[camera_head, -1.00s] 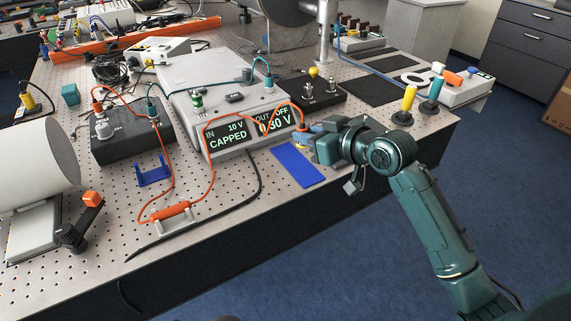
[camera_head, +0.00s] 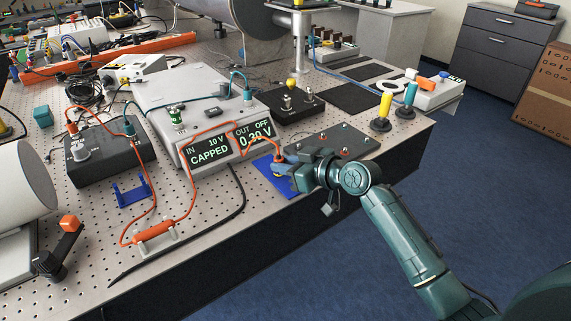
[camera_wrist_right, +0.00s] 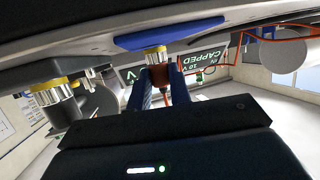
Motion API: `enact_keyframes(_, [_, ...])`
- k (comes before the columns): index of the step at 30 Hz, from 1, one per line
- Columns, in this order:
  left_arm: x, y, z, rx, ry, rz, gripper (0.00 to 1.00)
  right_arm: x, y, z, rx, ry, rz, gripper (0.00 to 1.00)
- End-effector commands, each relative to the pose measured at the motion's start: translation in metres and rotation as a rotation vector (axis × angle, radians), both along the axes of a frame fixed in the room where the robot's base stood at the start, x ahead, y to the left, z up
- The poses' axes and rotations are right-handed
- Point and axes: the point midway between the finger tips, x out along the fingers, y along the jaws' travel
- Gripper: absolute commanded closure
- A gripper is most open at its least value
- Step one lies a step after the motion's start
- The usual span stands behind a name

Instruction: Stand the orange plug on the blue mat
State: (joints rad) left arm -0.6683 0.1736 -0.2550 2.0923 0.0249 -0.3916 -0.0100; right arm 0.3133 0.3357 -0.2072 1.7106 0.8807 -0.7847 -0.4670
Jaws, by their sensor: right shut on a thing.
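My right gripper (camera_head: 282,165) is shut on the orange plug (camera_head: 278,157), over the blue mat (camera_head: 266,169) at the table's front edge. In the right wrist view its blue fingers (camera_wrist_right: 158,88) clasp the plug's orange-brown body (camera_wrist_right: 159,76). The plug's silver end with a yellow ring (camera_wrist_right: 155,55) points at the mat (camera_wrist_right: 155,38), very close to it; I cannot tell if they touch. An orange cord runs from the plug. In the head view the fingers hide much of the plug and part of the mat. My left gripper is not in view.
The orange cord (camera_head: 187,192) loops left past the meter box (camera_head: 190,105). A dark plate with sockets (camera_head: 345,142) lies just right of the mat. Yellow (camera_head: 382,112) and teal (camera_head: 407,100) plugs stand farther right. A blue bracket (camera_head: 131,192) stands left.

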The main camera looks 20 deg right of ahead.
Motion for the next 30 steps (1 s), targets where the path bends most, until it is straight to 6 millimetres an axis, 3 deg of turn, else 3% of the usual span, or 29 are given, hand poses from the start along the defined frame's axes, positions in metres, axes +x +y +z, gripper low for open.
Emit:
enact_keyframes(10, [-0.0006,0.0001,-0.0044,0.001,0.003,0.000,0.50,0.0001,-0.0002,-0.0043,0.000,-0.001,0.000,1.00])
enact_keyframes(11, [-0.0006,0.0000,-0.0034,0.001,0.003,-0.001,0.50,0.0002,-0.0001,-0.0034,0.001,-0.001,0.000,0.78])
enact_keyframes(18, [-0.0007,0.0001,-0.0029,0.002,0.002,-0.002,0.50,0.0001,-0.0001,-0.0029,0.001,-0.001,0.000,0.59])
enact_keyframes(30, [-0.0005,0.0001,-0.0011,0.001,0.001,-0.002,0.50,-0.0079,-0.0068,0.0019,-0.002,0.000,-0.002,0.58])
